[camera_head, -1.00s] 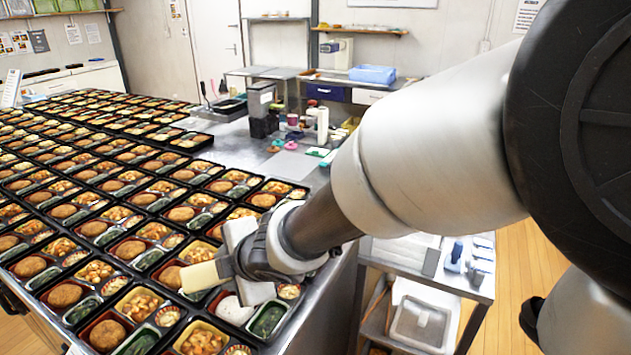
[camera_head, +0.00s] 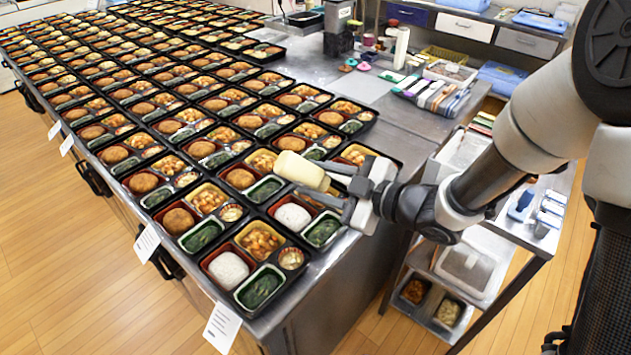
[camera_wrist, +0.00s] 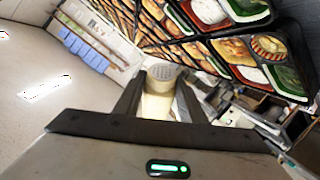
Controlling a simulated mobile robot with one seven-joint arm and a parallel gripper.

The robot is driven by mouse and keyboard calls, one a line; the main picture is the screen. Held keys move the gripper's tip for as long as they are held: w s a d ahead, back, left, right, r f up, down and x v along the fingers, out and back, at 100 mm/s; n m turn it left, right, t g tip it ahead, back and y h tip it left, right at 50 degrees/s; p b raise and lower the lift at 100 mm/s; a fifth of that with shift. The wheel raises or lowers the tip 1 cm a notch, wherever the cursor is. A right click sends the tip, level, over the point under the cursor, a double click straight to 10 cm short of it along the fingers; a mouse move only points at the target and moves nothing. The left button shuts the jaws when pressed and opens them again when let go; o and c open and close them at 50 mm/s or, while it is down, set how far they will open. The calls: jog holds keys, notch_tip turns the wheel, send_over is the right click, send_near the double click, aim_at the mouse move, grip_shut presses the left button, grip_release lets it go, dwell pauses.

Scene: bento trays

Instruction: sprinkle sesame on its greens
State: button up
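My gripper (camera_head: 327,183) is shut on a cream shaker (camera_head: 298,169) above the right edge of the bento rows. The shaker lies tipped, nearly level, pointing left. In the wrist view the shaker (camera_wrist: 157,105) sits between the fingers with its perforated cap (camera_wrist: 164,73) at the far end. Two nearby trays hold white rice: the front corner tray has rice (camera_head: 228,269) and dark greens (camera_head: 259,287), and the one behind it has rice (camera_head: 292,216) and greens (camera_head: 322,231). I cannot make out sesame on either greens or falling from the shaker.
Many more bento trays (camera_head: 165,110) with brown patties fill the counter to the left and back. Bottles, cloths (camera_head: 437,95) and a blue bin (camera_head: 507,75) stand at the back right. A steel cart (camera_head: 545,228) stands right of the counter. Bare floor lies at front left.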

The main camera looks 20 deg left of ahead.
jog(key=shift+w+d+f+m+y+b, duration=0.15)
jog(key=shift+f+m+y+b, duration=0.55)
jog(key=shift+b, duration=0.85)
jog(key=shift+d+f+m+y+b, duration=0.15)
jog(key=shift+f+m+y+b, duration=0.5)
jog(key=shift+b, duration=0.9)
jog(key=shift+f+b, duration=0.95)
jog(key=shift+f, duration=0.2)
notch_tip(320, 180, down, 4)
jog(key=b, duration=0.4)
notch_tip(320, 180, up, 4)
jog(key=p, duration=0.2)
jog(key=shift+p, duration=0.4)
